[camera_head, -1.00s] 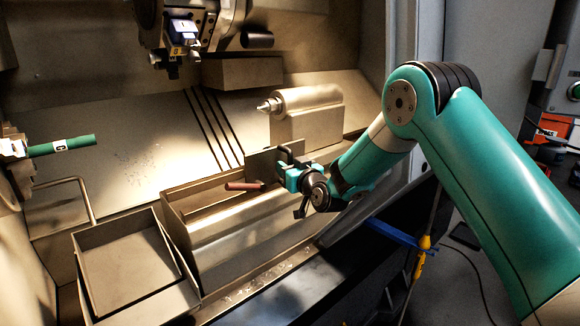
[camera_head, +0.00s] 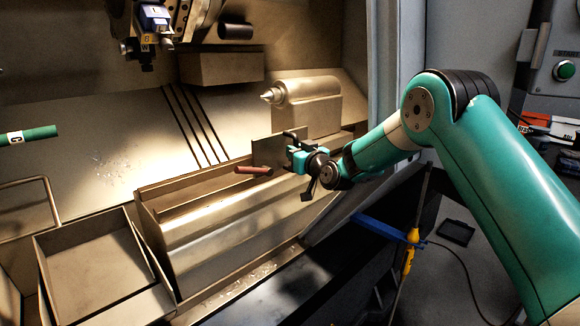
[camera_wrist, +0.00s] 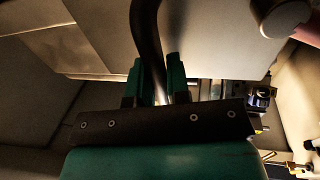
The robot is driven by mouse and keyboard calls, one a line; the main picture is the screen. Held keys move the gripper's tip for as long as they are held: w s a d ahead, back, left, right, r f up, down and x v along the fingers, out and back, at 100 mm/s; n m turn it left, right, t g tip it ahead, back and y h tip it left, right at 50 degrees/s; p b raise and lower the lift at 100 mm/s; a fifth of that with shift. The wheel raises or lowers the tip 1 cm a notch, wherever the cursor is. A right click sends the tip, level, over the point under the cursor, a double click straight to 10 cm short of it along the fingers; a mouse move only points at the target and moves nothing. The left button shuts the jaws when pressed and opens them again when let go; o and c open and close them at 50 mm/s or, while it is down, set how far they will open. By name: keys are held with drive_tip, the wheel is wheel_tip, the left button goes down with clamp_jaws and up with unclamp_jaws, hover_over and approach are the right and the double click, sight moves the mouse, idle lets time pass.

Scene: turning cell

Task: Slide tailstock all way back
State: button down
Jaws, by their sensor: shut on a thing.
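The tailstock (camera_head: 308,103) is a pale metal block with a horizontal barrel and a pointed centre facing left. It stands toward the right end of the machine bed, in the head view. A flat upright plate (camera_head: 267,151) is in front of and below it, with a black handle (camera_head: 291,134) at its right edge. My gripper (camera_head: 293,152) is shut on this handle. In the wrist view the dark curved handle (camera_wrist: 147,38) passes between the two green fingers of my gripper (camera_wrist: 155,78). The handle's lower part is hidden behind the gripper.
A reddish lever (camera_head: 253,170) sticks out left of the plate. A long metal cover (camera_head: 215,235) and an open tray (camera_head: 90,262) lie in front. The tool turret (camera_head: 150,20) hangs above left. The door frame (camera_head: 385,100) stands close right of the tailstock.

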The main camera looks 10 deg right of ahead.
drive_tip(key=shift+w+d, duration=0.1)
drive_tip(key=shift+d, duration=0.25)
drive_tip(key=shift+r, duration=0.1)
drive_tip(key=c, duration=1.1)
unclamp_jaws()
drive_tip(key=shift+d, duration=0.15)
drive_tip(key=shift+a, duration=0.2)
drive_tip(key=b+v, duration=0.5)
drive_tip(key=v, duration=1.2)
drive_tip(key=shift+d, duration=0.2)
